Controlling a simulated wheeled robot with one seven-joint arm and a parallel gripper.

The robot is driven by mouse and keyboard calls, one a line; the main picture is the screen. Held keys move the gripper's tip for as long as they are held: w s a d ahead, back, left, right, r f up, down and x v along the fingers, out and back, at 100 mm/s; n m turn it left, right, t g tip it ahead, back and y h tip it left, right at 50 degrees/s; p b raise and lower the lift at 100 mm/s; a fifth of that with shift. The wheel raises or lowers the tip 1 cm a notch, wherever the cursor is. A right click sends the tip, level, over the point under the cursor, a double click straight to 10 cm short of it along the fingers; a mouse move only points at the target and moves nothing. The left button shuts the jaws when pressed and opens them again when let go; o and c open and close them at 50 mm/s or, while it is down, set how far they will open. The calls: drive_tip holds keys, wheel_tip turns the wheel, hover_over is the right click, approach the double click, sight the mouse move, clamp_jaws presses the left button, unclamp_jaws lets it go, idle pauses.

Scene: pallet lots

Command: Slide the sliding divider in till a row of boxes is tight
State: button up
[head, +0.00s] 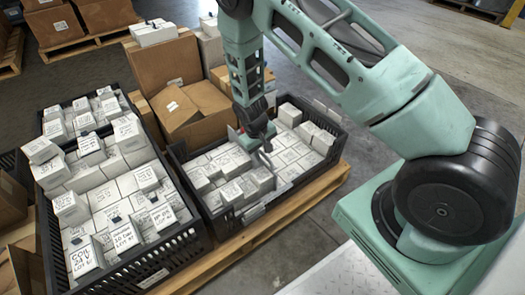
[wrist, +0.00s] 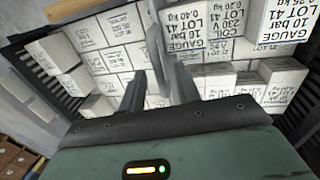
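The right black crate (head: 217,224) holds rows of white labelled boxes (head: 290,150). A thin grey plate, which looks like the sliding divider (head: 267,161), stands among the boxes near the crate's middle, just below my gripper (head: 262,145). In the wrist view the divider (wrist: 153,40) is a narrow grey strip between box groups. My gripper (wrist: 158,90) has its two dark fingers apart, one on each side of the strip's near end. I cannot tell whether they touch it. The fingers and wrist hide part of the divider and the boxes beside it.
A larger black crate (head: 160,268) full of white boxes stands to the left, some boxes stacked high. Brown cartons (head: 165,65) stand behind. Both crates rest on a wooden pallet (head: 262,226). The grey floor (head: 300,240) in front is partly clear.

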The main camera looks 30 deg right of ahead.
drive_tip(key=shift+r, duration=0.15)
drive_tip(key=a+r+p, duration=0.3)
drive_tip(key=r+p, duration=0.3)
drive_tip(key=r, duration=1)
drive_tip(key=shift+s+a+r, duration=0.15)
drive_tip(key=shift+a+r, duration=0.05)
drive_tip(key=shift+r, duration=0.2)
